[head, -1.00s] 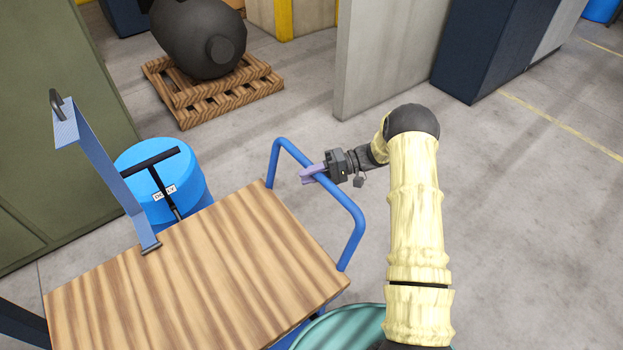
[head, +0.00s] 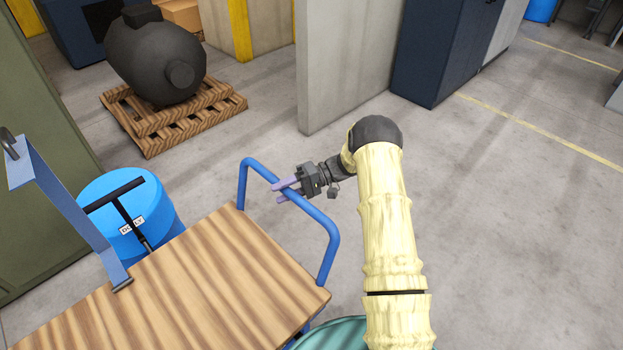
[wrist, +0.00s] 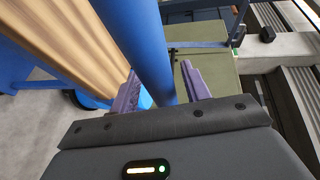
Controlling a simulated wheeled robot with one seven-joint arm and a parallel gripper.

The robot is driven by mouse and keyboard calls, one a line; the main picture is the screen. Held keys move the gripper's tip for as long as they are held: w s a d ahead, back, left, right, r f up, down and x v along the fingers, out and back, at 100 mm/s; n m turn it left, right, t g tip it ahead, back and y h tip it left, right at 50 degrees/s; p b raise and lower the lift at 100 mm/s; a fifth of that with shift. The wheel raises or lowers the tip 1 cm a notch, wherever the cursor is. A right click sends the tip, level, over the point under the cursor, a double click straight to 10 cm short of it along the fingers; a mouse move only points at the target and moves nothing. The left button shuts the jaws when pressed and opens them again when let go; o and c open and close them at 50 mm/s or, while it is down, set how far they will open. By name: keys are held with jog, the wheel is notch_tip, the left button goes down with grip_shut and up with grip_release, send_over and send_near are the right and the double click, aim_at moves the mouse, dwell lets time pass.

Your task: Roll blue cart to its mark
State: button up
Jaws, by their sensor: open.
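The blue cart has a wooden deck (head: 215,275) and a bent blue tube handle (head: 322,223) at its right end. My gripper (head: 284,190) is at the top bar of the handle, with its purple fingers open and the bar between them. In the wrist view the blue bar (wrist: 140,45) runs down between the two open fingers (wrist: 160,95), and the deck edge (wrist: 55,50) lies to its left. The cart's mark on the floor cannot be made out.
A blue drum (head: 130,218) with a black T-handle labelled DOLLY stands behind the cart. A dark tank (head: 155,62) sits on a wooden pallet (head: 170,120). A grey wall panel (head: 345,65) and a dark cabinet (head: 440,50) stand behind. Floor at the right is clear.

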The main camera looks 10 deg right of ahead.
jog(key=b+v, duration=0.3)
jog(key=v, duration=1.3)
jog(key=shift+d+b, duration=0.15)
jog(key=shift+b, duration=0.25)
